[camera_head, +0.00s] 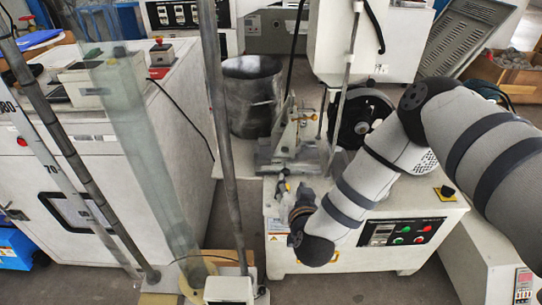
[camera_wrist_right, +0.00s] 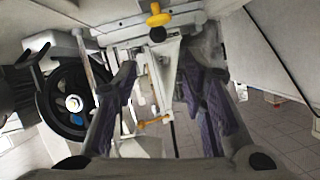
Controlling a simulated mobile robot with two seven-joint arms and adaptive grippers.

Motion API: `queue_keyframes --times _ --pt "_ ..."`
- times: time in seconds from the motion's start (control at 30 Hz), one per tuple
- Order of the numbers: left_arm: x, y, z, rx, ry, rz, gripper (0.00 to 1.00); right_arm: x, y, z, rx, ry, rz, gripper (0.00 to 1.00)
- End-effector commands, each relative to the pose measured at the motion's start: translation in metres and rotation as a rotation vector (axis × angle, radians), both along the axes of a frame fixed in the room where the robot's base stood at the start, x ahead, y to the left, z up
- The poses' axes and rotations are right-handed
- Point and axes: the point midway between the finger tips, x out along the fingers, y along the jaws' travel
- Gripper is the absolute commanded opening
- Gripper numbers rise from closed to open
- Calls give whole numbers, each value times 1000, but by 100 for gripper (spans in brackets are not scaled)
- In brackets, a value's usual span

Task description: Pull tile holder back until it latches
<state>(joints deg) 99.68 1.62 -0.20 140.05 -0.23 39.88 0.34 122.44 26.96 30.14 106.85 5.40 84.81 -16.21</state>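A grey metal fixture (camera_head: 296,140), which appears to include the tile holder, stands on the white test machine in the head view. In the right wrist view, its pale bracket (camera_wrist_right: 160,72) lies between and beyond my fingertips, with a small orange lever (camera_wrist_right: 154,122) below it. I cannot tell exactly which part is the tile holder. My right gripper (camera_head: 292,193) is at the machine's near side, just in front of the fixture. In the wrist view, its purple-padded fingers (camera_wrist_right: 158,85) are spread apart, with no clear contact. My left gripper is not in view.
A black wheel (camera_head: 362,118) sits right of the fixture; a dark metal bucket (camera_head: 251,97) stands left. The machine's front has a control panel (camera_head: 402,232). A yellow knob (camera_wrist_right: 157,17) tops the wrist view. A tall clear tube (camera_head: 150,150) stands at left.

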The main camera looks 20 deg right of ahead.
Motion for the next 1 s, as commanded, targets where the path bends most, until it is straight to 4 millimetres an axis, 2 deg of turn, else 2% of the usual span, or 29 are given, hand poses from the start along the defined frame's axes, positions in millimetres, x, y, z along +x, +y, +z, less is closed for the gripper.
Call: queue_keyframes --times 0.03,0.17,0.4,0.6,0.93,0.97,1.0 --pt "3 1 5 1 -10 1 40 0 -3 4 -27 13 0 38" --pt "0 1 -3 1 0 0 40 13 -11 -12 -41 27 -1 38" --pt "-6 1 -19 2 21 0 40 66 -31 -39 -40 26 -1 38" --pt "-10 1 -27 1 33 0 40 95 -41 -49 -38 26 1 38" --pt "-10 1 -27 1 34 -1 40 102 -44 -48 -36 25 2 38" --pt "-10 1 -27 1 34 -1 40 102 -44 -48 -36 25 2 34" --pt "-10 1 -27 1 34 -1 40 102 -43 -48 -36 24 3 25"
